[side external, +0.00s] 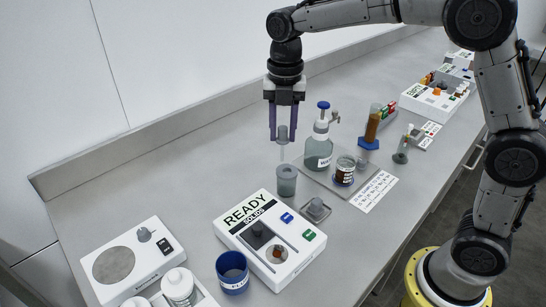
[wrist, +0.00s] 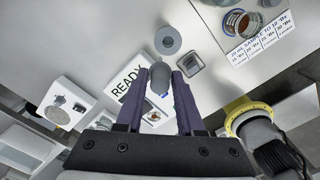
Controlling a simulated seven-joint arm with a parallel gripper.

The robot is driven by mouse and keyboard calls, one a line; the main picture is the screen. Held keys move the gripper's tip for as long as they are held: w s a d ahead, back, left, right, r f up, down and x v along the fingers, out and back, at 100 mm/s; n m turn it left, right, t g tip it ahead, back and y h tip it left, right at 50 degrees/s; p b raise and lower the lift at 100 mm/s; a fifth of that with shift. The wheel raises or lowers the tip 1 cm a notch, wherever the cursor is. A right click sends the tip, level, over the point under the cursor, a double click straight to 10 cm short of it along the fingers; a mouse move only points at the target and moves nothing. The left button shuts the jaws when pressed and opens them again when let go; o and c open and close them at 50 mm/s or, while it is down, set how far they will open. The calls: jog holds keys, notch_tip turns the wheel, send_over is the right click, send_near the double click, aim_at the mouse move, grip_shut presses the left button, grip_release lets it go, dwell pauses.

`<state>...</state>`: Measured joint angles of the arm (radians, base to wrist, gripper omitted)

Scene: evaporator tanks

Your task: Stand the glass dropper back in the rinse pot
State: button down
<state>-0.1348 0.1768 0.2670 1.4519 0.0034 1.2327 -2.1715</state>
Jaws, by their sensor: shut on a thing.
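The glass dropper (side external: 282,134) hangs upright in my gripper (side external: 282,139), grey bulb up and thin glass tube down. In the wrist view, the dropper's bulb (wrist: 160,79) sits between the two fingers of my gripper (wrist: 159,76), and its tube is mostly hidden. The rinse pot (side external: 287,182) is a small grey, translucent cup standing on the bench just below the dropper. In the side view the tube's lower end shows a little above the pot's rim. The wrist view shows the round rinse pot (wrist: 168,41) just beyond the bulb.
The white READY solids unit (side external: 262,236) and a small grey square holder (side external: 316,210) are in front. A blue cup (side external: 233,272) stands front left. The bench behind left is clear.

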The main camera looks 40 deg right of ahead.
jog(key=shift+w+d+f+m, duration=0.1)
jog(key=shift+d+m, duration=0.05)
jog(key=shift+d, duration=0.45)
jog(key=shift+w+d+f+m, duration=0.1)
jog(key=shift+d+m, duration=0.05)
jog(key=shift+d, duration=0.45)
jog(key=shift+f, duration=0.15)
notch_tip(320, 180, down, 9)
jog(key=shift+f, duration=0.15)
dwell(0.4)
jog(key=shift+c, duration=2.2)
grip_release()
